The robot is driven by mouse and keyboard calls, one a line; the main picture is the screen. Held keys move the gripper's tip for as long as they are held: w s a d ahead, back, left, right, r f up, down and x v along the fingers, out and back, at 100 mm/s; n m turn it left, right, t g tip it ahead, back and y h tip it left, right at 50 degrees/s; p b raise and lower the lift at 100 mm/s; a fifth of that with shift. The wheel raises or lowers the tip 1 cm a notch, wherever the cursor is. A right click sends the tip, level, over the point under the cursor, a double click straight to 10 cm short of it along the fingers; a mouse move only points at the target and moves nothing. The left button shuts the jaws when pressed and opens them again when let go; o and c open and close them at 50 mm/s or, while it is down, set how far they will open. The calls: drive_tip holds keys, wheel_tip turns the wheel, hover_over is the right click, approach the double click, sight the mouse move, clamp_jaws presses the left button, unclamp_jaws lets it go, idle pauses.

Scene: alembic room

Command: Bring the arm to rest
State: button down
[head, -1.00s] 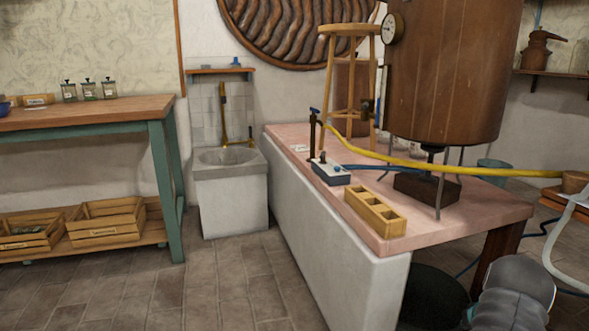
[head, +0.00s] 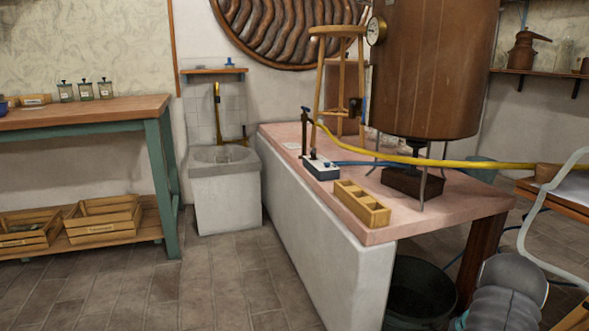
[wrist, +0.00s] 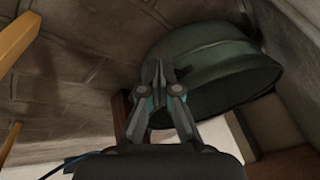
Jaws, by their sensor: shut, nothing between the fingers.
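My gripper (wrist: 160,75) shows in the wrist view, its two fingers together with nothing between them. Beyond the fingertips in that view is a dark green bucket (wrist: 225,60). I cannot tell how far the gripper is from it. In the head view a grey rounded part of my arm (head: 510,290) shows at the lower right, in front of the stone bench's right end. The gripper itself is out of sight in the head view.
A pink-topped bench (head: 415,215) holds a wooden compartment box (head: 362,203), a blue-white device (head: 321,167) and a copper vessel (head: 430,70) on legs. The dark bucket (head: 420,285) stands under its right end. A yellow hose (head: 470,164) crosses right. Floor (head: 200,285) at left is clear.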

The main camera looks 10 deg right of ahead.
drive_tip(key=s+a+r+g+y+p, duration=0.15)
drive_tip(key=s+a+r, duration=0.25)
drive_tip(key=a+r, duration=0.85)
drive_tip(key=s+a+r+g+y+p, duration=0.15)
drive_tip(key=s+a+r, duration=0.25)
drive_tip(key=a+r, duration=0.9)
drive_tip(key=s+a+r+n+t+h+p, duration=0.1)
drive_tip(key=s+a+r+n, duration=0.1)
drive_tip(key=s+a+r, duration=0.3)
drive_tip(key=s+a+r+n+t+p, duration=0.1)
drive_tip(key=s+a+r+n, duration=0.2)
drive_tip(key=a+r, duration=0.7)
drive_tip(key=s+a+r+n+t+h+p, duration=0.1)
drive_tip(key=s+a+r+n, duration=0.2)
drive_tip(key=s+a+r, duration=0.4)
drive_tip(key=shift+s+a+r+t+h, duration=0.3)
drive_tip(key=shift+a+r, duration=0.1)
drive_tip(key=shift+a, duration=0.85)
drive_tip(key=shift+a, duration=0.15)
